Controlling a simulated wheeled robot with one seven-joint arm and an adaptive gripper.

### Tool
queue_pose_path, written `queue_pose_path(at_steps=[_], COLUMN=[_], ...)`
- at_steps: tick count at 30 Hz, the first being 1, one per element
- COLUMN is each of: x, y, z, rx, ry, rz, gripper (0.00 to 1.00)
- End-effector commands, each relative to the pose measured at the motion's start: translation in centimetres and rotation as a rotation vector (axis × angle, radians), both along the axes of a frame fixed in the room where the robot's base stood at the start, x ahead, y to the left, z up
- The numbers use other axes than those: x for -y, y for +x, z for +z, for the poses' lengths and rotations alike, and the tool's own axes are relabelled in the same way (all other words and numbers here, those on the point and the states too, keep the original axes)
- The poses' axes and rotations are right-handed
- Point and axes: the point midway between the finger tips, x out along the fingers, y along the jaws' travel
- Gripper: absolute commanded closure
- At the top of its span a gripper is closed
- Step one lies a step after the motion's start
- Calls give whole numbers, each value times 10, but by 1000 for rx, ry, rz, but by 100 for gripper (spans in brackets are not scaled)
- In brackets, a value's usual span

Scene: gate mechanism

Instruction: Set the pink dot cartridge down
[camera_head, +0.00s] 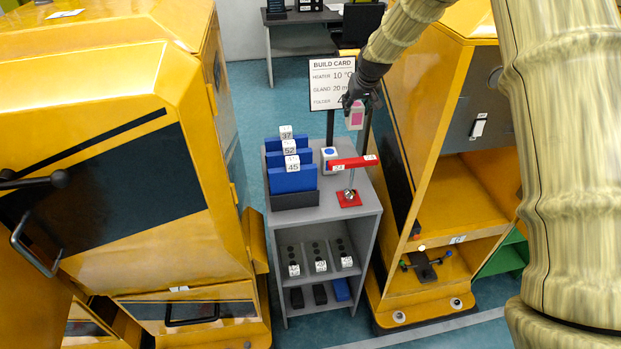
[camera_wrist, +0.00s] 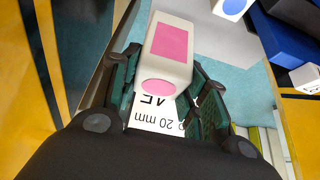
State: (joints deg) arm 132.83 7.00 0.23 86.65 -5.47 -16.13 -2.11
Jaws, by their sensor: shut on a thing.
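My gripper (camera_head: 358,98) is shut on the pink dot cartridge (camera_head: 355,118), a white block with a pink patch. It hangs in the air above the back right of the grey cart (camera_head: 312,223), in front of the build card. In the wrist view the cartridge (camera_wrist: 166,50) sits between the fingers of my gripper (camera_wrist: 165,82), with a pink patch and a pink dot showing. A blue dot cartridge (camera_head: 329,157) stands on the cart top, and its blue dot also shows in the wrist view (camera_wrist: 231,6).
Blue folders (camera_head: 292,180) with number tags stand in a dark holder at the cart's left. A red bar (camera_head: 353,163) on a red-based post stands at the right. The build card (camera_head: 331,80) rises behind. Yellow machines (camera_head: 130,150) flank the cart. The front of the cart top is narrow.

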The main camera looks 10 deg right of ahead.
Motion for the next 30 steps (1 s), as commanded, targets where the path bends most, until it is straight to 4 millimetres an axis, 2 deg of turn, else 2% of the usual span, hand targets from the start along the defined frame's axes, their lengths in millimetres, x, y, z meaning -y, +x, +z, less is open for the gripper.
queue_pose_path(at_steps=[1,3,9,16,21,30], x=[-4,-10,-23,-26,-26,-24], y=[-1,0,8,9,10,9], z=[-21,-36,-63,-97,-115,-131], rx=[1,2,-2,-7,-5,-5], ry=[0,0,1,1,1,0], rz=[4,10,23,26,26,24], gripper=[85,85,85,85,85,85])
